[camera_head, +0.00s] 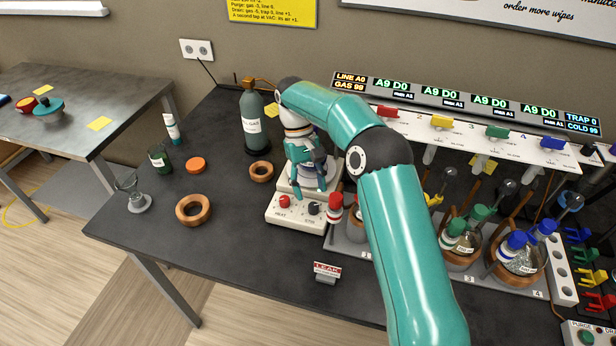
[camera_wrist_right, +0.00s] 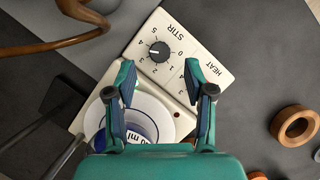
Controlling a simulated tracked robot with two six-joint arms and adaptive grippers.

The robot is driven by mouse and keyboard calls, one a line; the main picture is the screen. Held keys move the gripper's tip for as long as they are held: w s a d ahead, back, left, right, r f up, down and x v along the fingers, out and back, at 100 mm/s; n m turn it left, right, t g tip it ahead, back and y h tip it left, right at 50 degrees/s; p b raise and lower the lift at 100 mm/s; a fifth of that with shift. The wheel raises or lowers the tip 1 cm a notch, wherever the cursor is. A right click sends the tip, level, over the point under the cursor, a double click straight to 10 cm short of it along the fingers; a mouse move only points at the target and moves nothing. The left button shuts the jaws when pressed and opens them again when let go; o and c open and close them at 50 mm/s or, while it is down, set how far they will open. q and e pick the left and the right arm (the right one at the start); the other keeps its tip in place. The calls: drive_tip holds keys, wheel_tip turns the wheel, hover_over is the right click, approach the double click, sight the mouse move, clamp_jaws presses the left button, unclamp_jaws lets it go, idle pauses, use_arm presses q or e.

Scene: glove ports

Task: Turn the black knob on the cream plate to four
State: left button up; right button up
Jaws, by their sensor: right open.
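The cream plate (camera_head: 290,215) stands on the dark bench; its front carries HEAT and STIR dials. The black knob (camera_head: 314,208) is on the STIR side. In the right wrist view the black knob (camera_wrist_right: 159,51) shows whole within a ring of numbers zero to five; its white mark points left, near between three and four. My right gripper (camera_head: 308,188) hangs over the plate, just behind the knob in the head view. In the wrist view my right gripper (camera_wrist_right: 160,82) is open, fingers spread, with the knob beyond the tips and apart from them. My left gripper is out of view.
A red knob (camera_head: 284,201) sits left of the black one. A labelled vessel (camera_wrist_right: 137,132) is close under my fingers. A red-capped bottle (camera_head: 335,208) stands close right. A gas bottle (camera_head: 252,122) and cork rings (camera_head: 193,210) are left.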

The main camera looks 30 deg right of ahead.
sight(313, 205)
drive_tip(key=shift+v, duration=1.4)
drive_tip(key=s+a+r+n+t+h+b, duration=0.2)
drive_tip(key=a+r+n+t+h+b, duration=0.45)
drive_tip(key=n, duration=1.15)
drive_tip(key=d+f+g, duration=0.1)
drive_tip(key=d+f, duration=0.1)
drive_tip(key=f, duration=0.2)
drive_tip(key=d+f+y, duration=0.1)
drive_tip(key=f, duration=0.4)
drive_tip(key=s+d+f+g+p, duration=0.1)
drive_tip(key=d+f, duration=0.1)
drive_tip(key=f, duration=0.2)
drive_tip(key=shift+d+f+g+y, duration=0.15)
drive_tip(key=shift+d+g+y, duration=0.1)
drive_tip(key=shift+d+g, duration=0.1)
